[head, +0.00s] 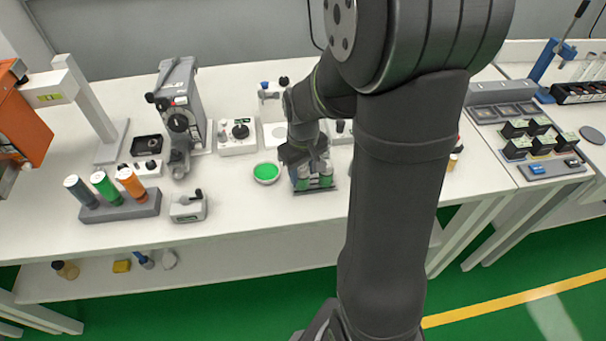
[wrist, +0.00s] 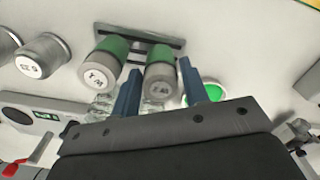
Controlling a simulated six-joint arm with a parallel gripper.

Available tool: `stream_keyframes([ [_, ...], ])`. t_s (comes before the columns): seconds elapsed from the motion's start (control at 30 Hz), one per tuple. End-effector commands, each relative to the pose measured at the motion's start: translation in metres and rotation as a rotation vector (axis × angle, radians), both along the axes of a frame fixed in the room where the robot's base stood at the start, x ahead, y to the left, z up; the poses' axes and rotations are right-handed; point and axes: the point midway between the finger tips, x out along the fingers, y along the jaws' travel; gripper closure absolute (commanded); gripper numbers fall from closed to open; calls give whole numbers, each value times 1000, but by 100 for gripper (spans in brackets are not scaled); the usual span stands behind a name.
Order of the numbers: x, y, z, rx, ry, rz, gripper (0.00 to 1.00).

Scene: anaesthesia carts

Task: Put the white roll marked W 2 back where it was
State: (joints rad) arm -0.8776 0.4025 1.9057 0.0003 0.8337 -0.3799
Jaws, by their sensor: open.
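In the wrist view two pale rolls with green bands stand side by side at a dark holder (wrist: 168,42). The left banded roll (wrist: 101,73) has a mark that could be W 2 upside down, but I cannot read it surely. The right banded roll (wrist: 161,82) has a dark, blurred mark. My gripper (wrist: 159,77) is open, with one blue finger on each side of this right roll as seen here; I cannot tell whether they touch it. In the head view my gripper (head: 303,158) is over the holder (head: 317,190), partly hiding it.
A green dish (head: 266,172) lies left of the holder. In the wrist view another pale marked cylinder (wrist: 42,55) stands at left. The table front has bare space.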

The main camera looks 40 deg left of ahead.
Motion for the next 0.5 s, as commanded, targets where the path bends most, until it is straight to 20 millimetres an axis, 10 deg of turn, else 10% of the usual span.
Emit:
stream_keyframes([
  [0.5,0,0,94,2,-2,0,59],
])
